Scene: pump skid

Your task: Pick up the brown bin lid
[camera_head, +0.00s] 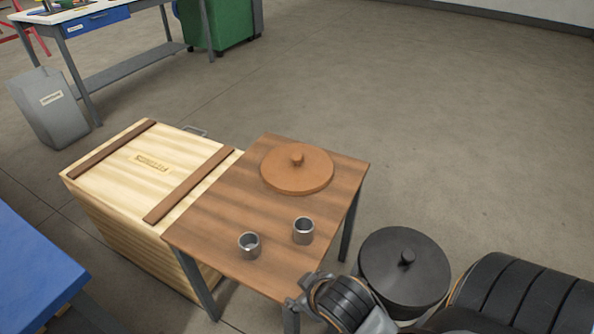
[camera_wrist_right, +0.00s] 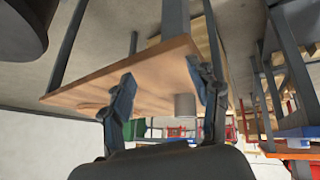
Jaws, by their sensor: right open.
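The brown bin lid (camera_head: 296,171) is a round, flat disc with a small knob on top. It lies knob up near the far right corner of the small wooden table (camera_head: 225,205). My right gripper (camera_head: 304,290) is at the table's near right corner, well short of the lid. It is empty. In the right wrist view, which looks upside down, its two fingers (camera_wrist_right: 160,75) are spread apart with the tabletop (camera_wrist_right: 150,75) beyond them. Part of the lid (camera_wrist_right: 88,108) shows there, mostly hidden. My left gripper is not in view.
Two grey metal cups (camera_head: 249,245) (camera_head: 303,231) stand on the table between my right gripper and the lid. A black lidded bin (camera_head: 404,270) stands right of the gripper. A wooden crate (camera_head: 140,175) adjoins the table's left side. The floor beyond the table is clear.

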